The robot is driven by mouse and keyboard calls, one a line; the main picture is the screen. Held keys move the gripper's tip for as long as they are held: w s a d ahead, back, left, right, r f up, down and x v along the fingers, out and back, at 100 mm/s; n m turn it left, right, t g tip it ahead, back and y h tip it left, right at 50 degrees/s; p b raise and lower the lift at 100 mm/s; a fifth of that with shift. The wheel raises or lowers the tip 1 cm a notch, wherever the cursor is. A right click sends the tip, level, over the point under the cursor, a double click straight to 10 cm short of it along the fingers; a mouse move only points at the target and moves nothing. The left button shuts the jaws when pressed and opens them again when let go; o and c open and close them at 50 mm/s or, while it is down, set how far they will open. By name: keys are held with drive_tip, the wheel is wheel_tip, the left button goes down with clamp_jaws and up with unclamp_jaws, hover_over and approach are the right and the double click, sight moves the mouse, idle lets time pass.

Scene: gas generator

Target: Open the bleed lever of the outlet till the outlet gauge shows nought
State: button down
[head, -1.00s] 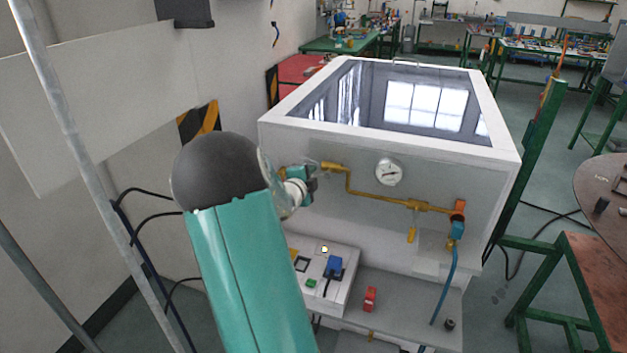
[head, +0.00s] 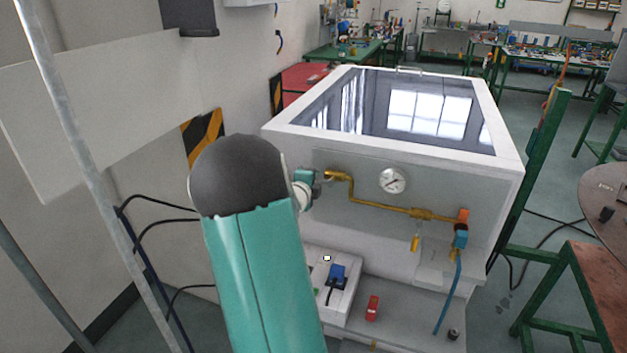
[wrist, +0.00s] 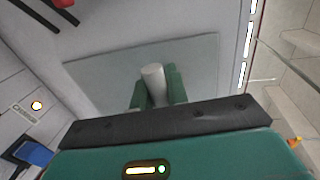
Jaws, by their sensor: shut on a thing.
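The outlet gauge (head: 392,181) is a round white dial on the grey front panel of the white cabinet; its reading is too small to tell. A brass pipe (head: 385,204) runs below it to a valve with an orange-red handle (head: 463,215) and a blue hose. A brass piece (head: 415,243) hangs under the pipe. I cannot tell which part is the bleed lever. My gripper, in the wrist view (wrist: 157,88), has its green fingers shut on a pale cylindrical piece (wrist: 152,76) in front of a grey plate. In the head view my arm hides most of it, left of the pipe.
A control box with a blue switch (head: 337,272) stands below the panel. A red block (head: 372,308) sits on the lower ledge. A metal post (head: 75,150) and a white board (head: 100,110) are at the left. A green frame (head: 530,180) stands at the right.

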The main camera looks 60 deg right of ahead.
drive_tip(key=c, duration=1.4)
unclamp_jaws()
drive_tip(key=shift+o, duration=0.2)
drive_tip(key=v, duration=1.3)
drive_tip(key=shift+a+r, duration=0.15)
drive_tip(key=shift+a, duration=0.25)
